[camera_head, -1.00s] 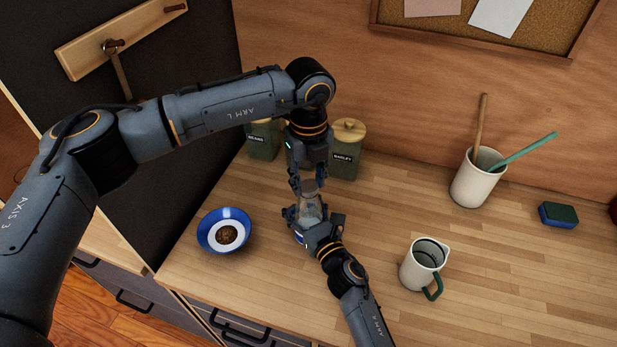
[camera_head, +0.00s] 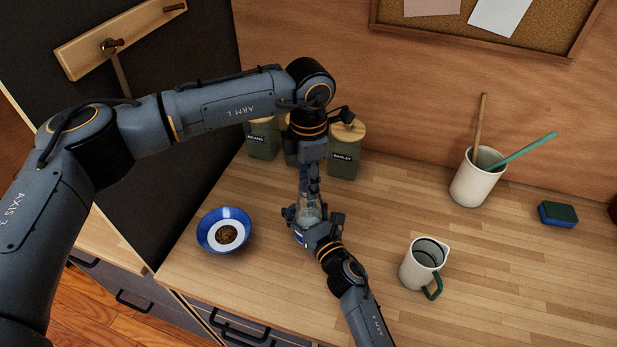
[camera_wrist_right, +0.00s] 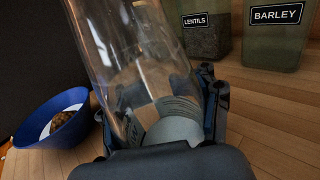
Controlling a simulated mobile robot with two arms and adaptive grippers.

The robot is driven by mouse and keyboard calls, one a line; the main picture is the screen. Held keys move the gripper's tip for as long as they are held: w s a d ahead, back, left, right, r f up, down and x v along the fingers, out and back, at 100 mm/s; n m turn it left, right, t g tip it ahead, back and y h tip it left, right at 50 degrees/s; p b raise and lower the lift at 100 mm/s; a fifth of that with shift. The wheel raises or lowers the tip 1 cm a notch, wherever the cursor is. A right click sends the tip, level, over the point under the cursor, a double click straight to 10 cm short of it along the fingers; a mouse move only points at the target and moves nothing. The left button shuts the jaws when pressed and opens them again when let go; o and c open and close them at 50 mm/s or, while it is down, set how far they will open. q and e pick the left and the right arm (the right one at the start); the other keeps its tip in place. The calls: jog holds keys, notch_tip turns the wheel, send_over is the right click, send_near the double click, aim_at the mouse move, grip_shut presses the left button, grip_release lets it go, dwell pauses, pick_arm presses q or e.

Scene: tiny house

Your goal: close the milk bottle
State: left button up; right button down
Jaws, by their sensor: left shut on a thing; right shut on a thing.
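The milk bottle (camera_head: 309,212) is clear glass and stands upright on the counter, whitish low down inside. It also fills the middle of the right wrist view (camera_wrist_right: 135,60). My right gripper (camera_head: 311,219) is shut around the bottle's body from the front, its fingers on both sides. My left gripper (camera_head: 309,188) points straight down over the bottle's mouth and is shut on the bottle's cap. The fingers hide the cap, so how it sits on the mouth cannot be told.
A blue bowl (camera_head: 206,235) stands left of the bottle. Behind are the barley jar (camera_head: 344,163) and beans jar (camera_head: 263,143); a lentils jar (camera_wrist_right: 206,35) shows in the wrist view. A white jug (camera_head: 418,268), utensil crock (camera_head: 474,184) and sponge (camera_head: 558,215) stand right.

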pick_arm(q)
jog(key=m, duration=0.7)
jog(key=shift+m, duration=0.3)
jog(key=o, duration=1.3)
jog(key=shift+r, duration=2.25)
jog(key=shift+c, duration=0.5)
